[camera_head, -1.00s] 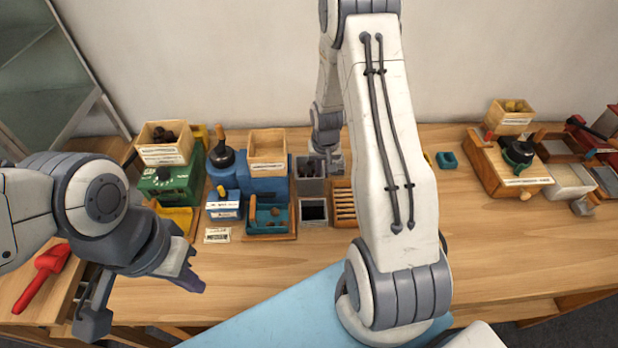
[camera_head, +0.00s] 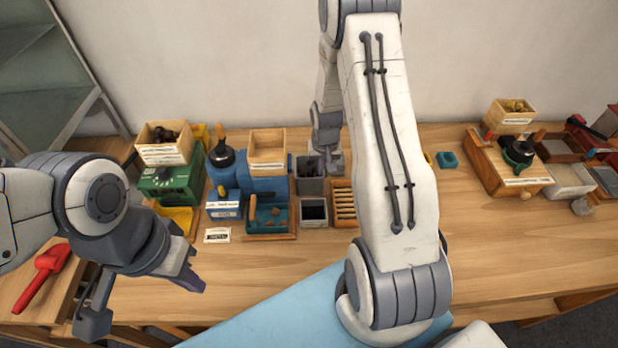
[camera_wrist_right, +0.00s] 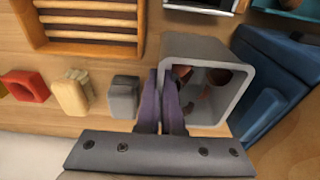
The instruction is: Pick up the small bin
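The small bin (camera_head: 311,186) is a grey, square, open-topped container in the middle of the bench. In the right wrist view the small bin (camera_wrist_right: 207,42) holds several brown chestnuts. My right gripper (camera_wrist_right: 160,82) has its two purple fingers close together across the bin's near-left wall, one finger inside and one outside, and looks shut on that wall. In the head view the right gripper (camera_head: 321,163) is partly hidden by its own arm. My left gripper (camera_head: 147,302) is open and empty over the front left of the bench.
A slatted wooden rack (camera_head: 344,203) stands close to the bin, and a blue machine (camera_head: 262,186) with a wooden box on top stands left of it. A dark-topped grey container (camera_head: 313,213) sits in front. The front bench is mostly clear.

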